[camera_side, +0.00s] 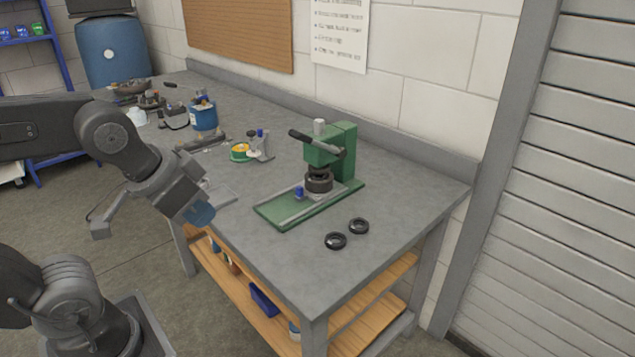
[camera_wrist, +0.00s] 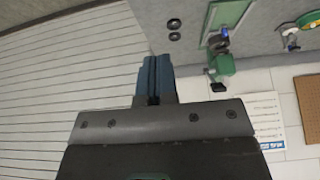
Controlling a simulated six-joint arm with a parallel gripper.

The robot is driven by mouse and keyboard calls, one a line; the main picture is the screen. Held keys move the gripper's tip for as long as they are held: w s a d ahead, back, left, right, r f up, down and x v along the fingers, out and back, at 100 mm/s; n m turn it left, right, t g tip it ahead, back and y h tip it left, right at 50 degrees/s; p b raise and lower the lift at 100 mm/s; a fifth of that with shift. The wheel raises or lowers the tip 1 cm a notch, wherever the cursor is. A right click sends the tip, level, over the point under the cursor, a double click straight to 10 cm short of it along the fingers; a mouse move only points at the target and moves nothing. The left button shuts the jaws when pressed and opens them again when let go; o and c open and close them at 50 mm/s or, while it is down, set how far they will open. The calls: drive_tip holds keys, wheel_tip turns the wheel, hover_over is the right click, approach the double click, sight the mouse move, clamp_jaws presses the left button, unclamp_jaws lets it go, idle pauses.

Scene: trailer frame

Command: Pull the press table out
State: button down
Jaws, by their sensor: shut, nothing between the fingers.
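A green press (camera_side: 345,160) with a dark lever handle stands on the grey workbench (camera_side: 290,265). Its long green base (camera_side: 272,215) reaches toward the bench's front edge and carries a grey rail or plate. A small blue knob (camera_side: 299,191) sits on the base, beside a dark round part (camera_side: 319,182) under the press head. I cannot tell exactly which part is the sliding table. My gripper (camera_side: 203,216) is shut and empty at the bench's front edge, left of the base and apart from it. The wrist view shows the blue fingers (camera_wrist: 153,72) together and the press (camera_wrist: 222,62) beyond them.
Two black rings (camera_side: 336,240) (camera_side: 358,226) lie right of the press base. A yellow-and-green tape dispenser (camera_side: 241,152), a blue can (camera_side: 203,115) and tools are farther left. A wall stands behind. The bench's front right corner is clear.

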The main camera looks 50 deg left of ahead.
idle(0.4)
drive_tip(key=c, duration=1.7)
unclamp_jaws()
drive_tip(key=shift+c, duration=0.2)
drive_tip(key=o, duration=0.6)
drive_tip(key=shift+n+t+h, duration=0.3)
drive_tip(key=shift+n, duration=0.5)
drive_tip(key=w+a+r, duration=0.1)
drive_tip(key=w, duration=0.2)
drive_tip(key=w+a+r, duration=0.1)
drive_tip(key=w, duration=0.3)
drive_tip(key=w+r, duration=0.1)
drive_tip(key=w, duration=0.2)
drive_tip(key=shift+w+a+r, duration=0.15)
drive_tip(key=shift+a+r, duration=0.2)
drive_tip(key=shift+a, duration=0.05)
drive_tip(key=shift+o, duration=0.5)
drive_tip(key=w+a+r+n+t, duration=0.1)
drive_tip(key=w+a, duration=0.4)
drive_tip(key=w, duration=0.3)
drive_tip(key=shift+w+a, duration=0.2)
drive_tip(key=shift+w, duration=0.05)
drive_tip(key=m+g, duration=0.3)
hover_over(299, 187)
drive_tip(key=s, duration=0.3)
wheel_tip(299, 187, down, 20)
drive_tip(key=x, duration=0.7)
drive_tip(key=shift+w+a+f, duration=0.25)
drive_tip(key=shift+w+f, duration=0.05)
drive_tip(key=shift+w, duration=0.05)
